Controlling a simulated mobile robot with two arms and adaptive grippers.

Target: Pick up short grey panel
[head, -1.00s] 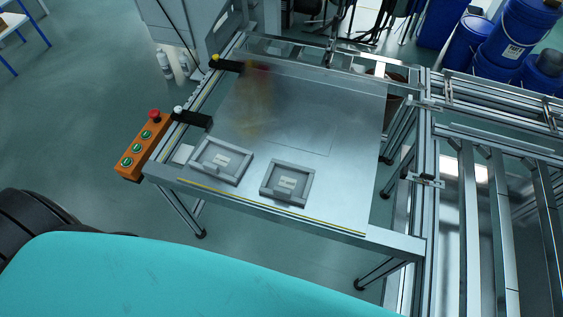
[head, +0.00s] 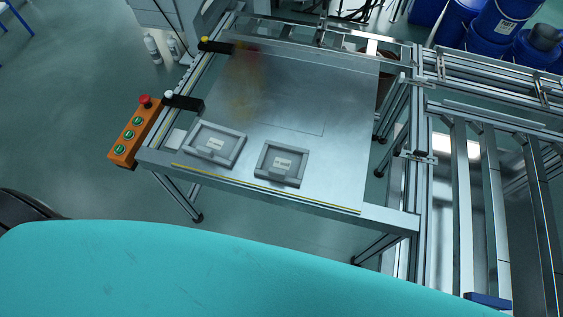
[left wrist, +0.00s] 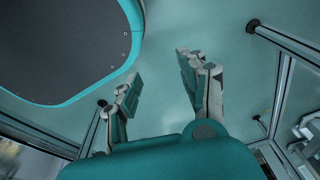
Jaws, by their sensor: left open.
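Two small grey panels lie on the metal table (head: 340,110), near its front edge. The left grey panel (head: 232,158) and the right grey panel (head: 262,160) both have a raised rim and a white label. The label text is too small to read, and I cannot tell which one is the short panel. My left gripper (left wrist: 158,70) shows in the left wrist view, open and empty, over bare floor. It is not in the head view, and no panel shows in its wrist view. My right gripper is in neither view.
An orange button box (head: 134,132) with a red stop button stands at the table's left corner. Black clamps (head: 184,102) sit along the left rail. An aluminium frame (head: 420,130) borders the right side. The table's middle is clear.

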